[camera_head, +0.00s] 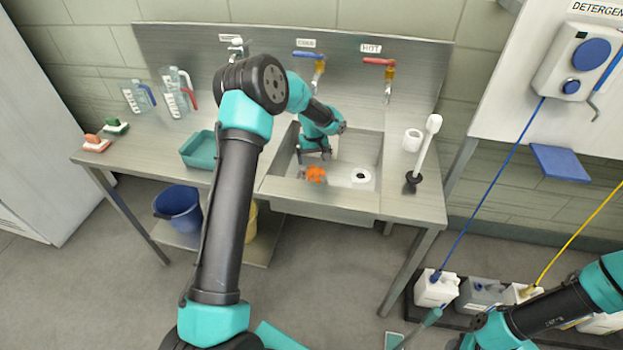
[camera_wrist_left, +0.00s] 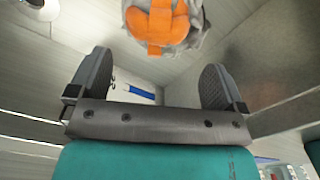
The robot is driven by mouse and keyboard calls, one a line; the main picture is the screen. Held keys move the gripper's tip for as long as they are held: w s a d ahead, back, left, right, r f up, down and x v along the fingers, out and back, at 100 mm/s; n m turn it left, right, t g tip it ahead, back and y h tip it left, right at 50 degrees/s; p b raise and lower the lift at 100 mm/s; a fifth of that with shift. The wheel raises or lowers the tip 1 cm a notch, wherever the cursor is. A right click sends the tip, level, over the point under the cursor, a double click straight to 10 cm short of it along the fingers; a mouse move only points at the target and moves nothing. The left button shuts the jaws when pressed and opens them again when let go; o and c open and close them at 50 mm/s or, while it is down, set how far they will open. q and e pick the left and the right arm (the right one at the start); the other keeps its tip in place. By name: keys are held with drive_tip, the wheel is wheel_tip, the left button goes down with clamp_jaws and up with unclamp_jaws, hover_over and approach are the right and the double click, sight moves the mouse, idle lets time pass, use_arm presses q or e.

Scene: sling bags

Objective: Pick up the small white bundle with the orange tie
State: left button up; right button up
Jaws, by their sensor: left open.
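The small bundle with the orange tie (camera_head: 316,173) lies in the sink basin (camera_head: 340,198), near its front left. In the head view mostly its orange part shows. In the left wrist view the orange tie (camera_wrist_left: 155,22) wraps pale grey-white cloth (camera_wrist_left: 196,18) at the top of the picture, partly cut off by the edge. My left gripper (camera_head: 313,156) reaches down into the basin just behind the bundle. In the left wrist view its two jaws (camera_wrist_left: 156,64) are apart with nothing between them, and the bundle lies beyond their tips. My right arm shows at lower right, but its jaws cannot be made out.
A white round piece with a dark hole (camera_head: 361,178) is in the basin right of the bundle. A plunger (camera_head: 424,150) and white cup (camera_head: 412,140) stand on the right counter. A teal tray (camera_head: 197,150) and two jugs (camera_head: 177,92) are left. Basin walls surround the gripper.

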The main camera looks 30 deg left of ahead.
sight(315, 167)
use_arm(q)
drive_tip(key=shift+d+f, duration=0.15)
drive_tip(key=shift+f, duration=1.15)
drive_tip(key=shift+d+f, duration=0.1)
drive_tip(key=shift+f, duration=1.15)
drive_tip(key=c, duration=1.5)
wheel_tip(315, 167, up, 10)
drive_tip(key=shift+r, duration=0.1)
